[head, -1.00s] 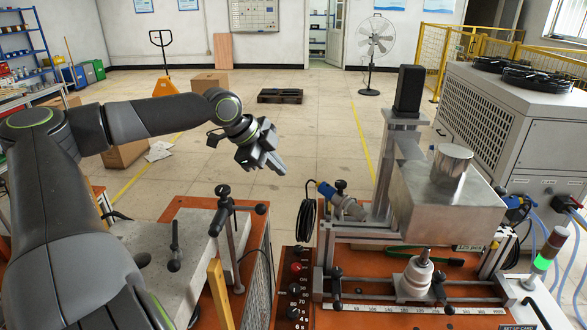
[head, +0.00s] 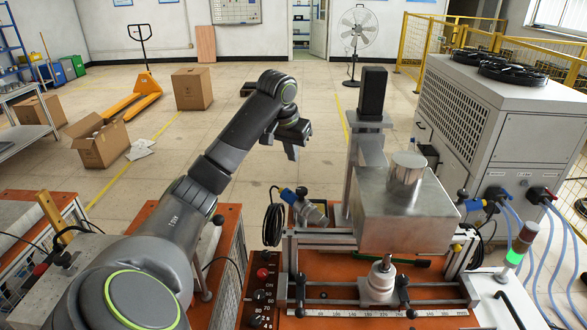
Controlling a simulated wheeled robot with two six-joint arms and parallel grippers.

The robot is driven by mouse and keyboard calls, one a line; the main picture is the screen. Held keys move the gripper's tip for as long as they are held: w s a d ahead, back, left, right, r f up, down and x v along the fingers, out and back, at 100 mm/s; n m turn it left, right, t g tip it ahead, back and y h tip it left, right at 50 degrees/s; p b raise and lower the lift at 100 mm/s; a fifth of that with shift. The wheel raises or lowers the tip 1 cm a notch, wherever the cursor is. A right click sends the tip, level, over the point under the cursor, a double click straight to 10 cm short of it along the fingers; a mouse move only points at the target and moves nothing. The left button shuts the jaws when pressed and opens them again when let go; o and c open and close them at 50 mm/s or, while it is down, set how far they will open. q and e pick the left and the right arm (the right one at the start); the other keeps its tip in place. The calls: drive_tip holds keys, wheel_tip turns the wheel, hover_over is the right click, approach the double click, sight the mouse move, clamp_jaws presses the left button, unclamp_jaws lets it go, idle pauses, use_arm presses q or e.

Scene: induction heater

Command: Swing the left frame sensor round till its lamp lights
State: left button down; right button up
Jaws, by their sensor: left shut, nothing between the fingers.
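The left frame sensor (head: 314,213) is a grey barrel with a blue end, tilted on the left side of the metal frame (head: 330,232). A dark clamp knob shows at its top, and a coil of black cable (head: 273,224) hangs to its left. I cannot make out a lit lamp on it. My left gripper (head: 291,154) is shut and empty, pointing down above and a little behind the sensor in the picture, apart from it. A second blue sensor (head: 474,205) sits on the right side of the frame. My right gripper is not in view.
A large metal block (head: 405,215) with a dark-topped post (head: 371,95) behind stands right of the sensor. A white insulator-like post (head: 380,280) stands in front. A stack light (head: 516,255) glows green. Grey slabs and a bench lie left, under my arm.

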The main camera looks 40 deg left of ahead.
use_arm(q)
wheel_tip(320, 180, down, 9)
drive_tip(key=s+p, duration=0.1)
drive_tip(key=p, duration=0.5)
idle(0.3)
